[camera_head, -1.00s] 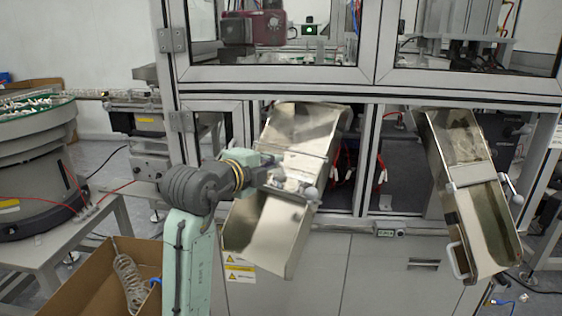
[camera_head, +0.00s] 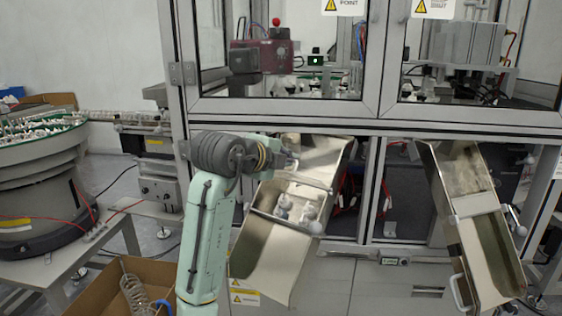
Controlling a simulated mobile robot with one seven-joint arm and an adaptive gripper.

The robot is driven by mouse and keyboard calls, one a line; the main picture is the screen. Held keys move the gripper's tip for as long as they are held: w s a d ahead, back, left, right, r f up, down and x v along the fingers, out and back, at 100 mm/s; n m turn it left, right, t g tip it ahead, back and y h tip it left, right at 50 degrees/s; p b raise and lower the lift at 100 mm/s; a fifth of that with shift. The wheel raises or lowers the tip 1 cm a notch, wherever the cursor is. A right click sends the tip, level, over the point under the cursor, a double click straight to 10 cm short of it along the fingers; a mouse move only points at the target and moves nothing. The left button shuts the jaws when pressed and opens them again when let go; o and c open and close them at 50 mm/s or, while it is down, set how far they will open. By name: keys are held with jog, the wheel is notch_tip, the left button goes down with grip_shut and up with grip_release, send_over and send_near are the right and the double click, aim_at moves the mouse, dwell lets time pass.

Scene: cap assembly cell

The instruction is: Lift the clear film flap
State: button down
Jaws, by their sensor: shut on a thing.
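The left metal chute (camera_head: 262,262) slopes down out of the machine's front. Its clear film flap (camera_head: 312,181) is raised, its front edge showing as a thin bar across the chute. Under the flap, the chute's middle is open to view, with a few small whitish parts (camera_head: 284,207) inside. My gripper (camera_head: 291,165) is at the flap's upper left side, shut on it. The fingertips are small and partly hidden by my wrist, so the exact grip is hard to see.
A second metal chute (camera_head: 488,245) stands to the right. The machine frame (camera_head: 320,119) crosses just above my gripper. A bowl feeder (camera_head: 40,180) on a table is at the left. A cardboard box (camera_head: 98,292) with a coiled hose stands on the floor beside my arm.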

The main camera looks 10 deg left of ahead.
jog(key=shift+w+d+r+g+y+p, duration=0.35)
jog(key=shift+w+r+g+p, duration=0.25)
jog(key=shift+g+p, duration=0.25)
jog(key=shift+w+d+r+g+y+p, duration=0.2)
jog(key=shift+w+r+g+y+p, duration=0.35)
jog(key=shift+g+p, duration=0.3)
jog(key=shift+w+f, duration=0.1)
jog(key=c, duration=1.8)
grip_release()
jog(key=shift+f, duration=0.25)
jog(key=v, duration=1.2)
